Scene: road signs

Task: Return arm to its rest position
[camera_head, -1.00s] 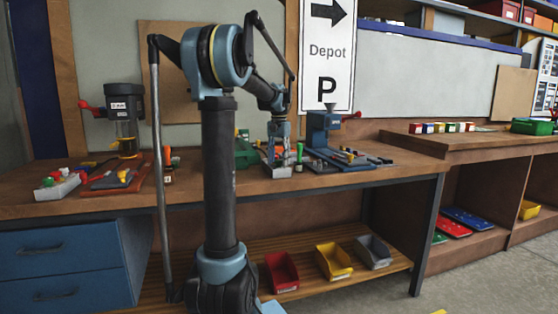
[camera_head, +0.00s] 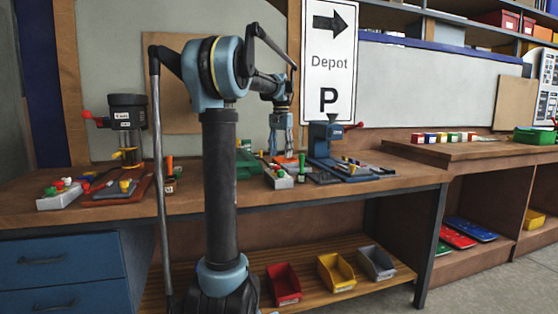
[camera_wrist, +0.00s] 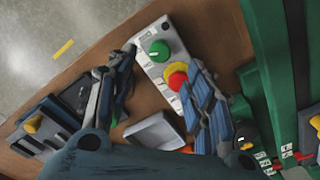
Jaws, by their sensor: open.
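My gripper (camera_head: 281,152) hangs from my arm, pointing down above the back workbench (camera_head: 400,182), in front of the wall and left of the Depot sign (camera_head: 328,60). It is open and empty. In the wrist view, its two blue-grey fingers (camera_wrist: 162,62) stand apart. Between and beyond them is a white control box (camera_wrist: 157,70) with a green knob (camera_wrist: 159,49) and a red button on a yellow ring (camera_wrist: 177,77). The box also shows on the bench below my gripper in the head view (camera_head: 278,180).
A blue machine (camera_head: 322,140) stands right of my gripper, and a green object (camera_head: 248,163) left of it. A dark machine with a red lever (camera_head: 127,118) stands farther left. Red (camera_head: 284,285), yellow (camera_head: 335,272) and grey (camera_head: 376,262) bins sit on the lower shelf.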

